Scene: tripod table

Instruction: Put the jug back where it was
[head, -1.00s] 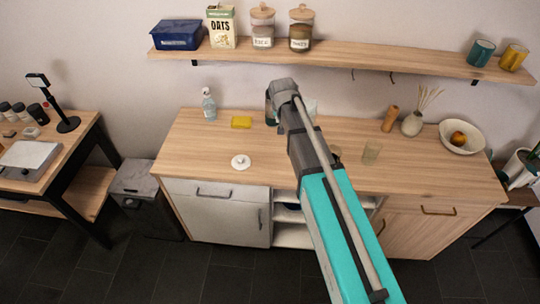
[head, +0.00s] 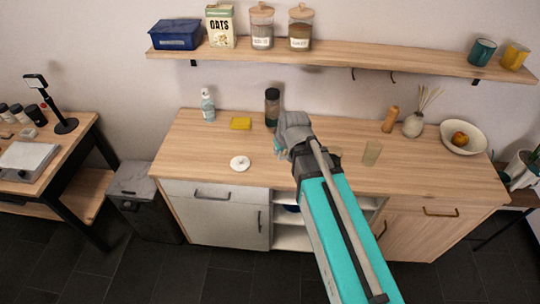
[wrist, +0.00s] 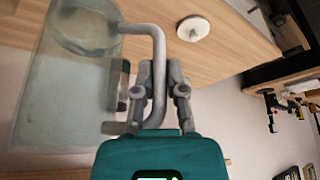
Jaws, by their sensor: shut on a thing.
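The jug (wrist: 60,100) is a see-through grey-green vessel with a grey bent handle (wrist: 157,50), large at the left of the wrist view. My gripper (wrist: 160,78) is shut on the handle, its two fingers either side of it. In the head view my gripper (head: 284,148) is over the middle of the wooden counter (head: 210,140), and my wrist and arm hide most of the jug. I cannot tell whether the jug's base touches the counter.
A white knobbed disc (head: 240,163) lies left of my gripper. A dark bottle (head: 272,107), yellow sponge (head: 240,123) and spray bottle (head: 208,105) stand behind. A clear glass (head: 371,153) is to the right. A wall shelf (head: 400,64) overhangs the back. The counter's front left is clear.

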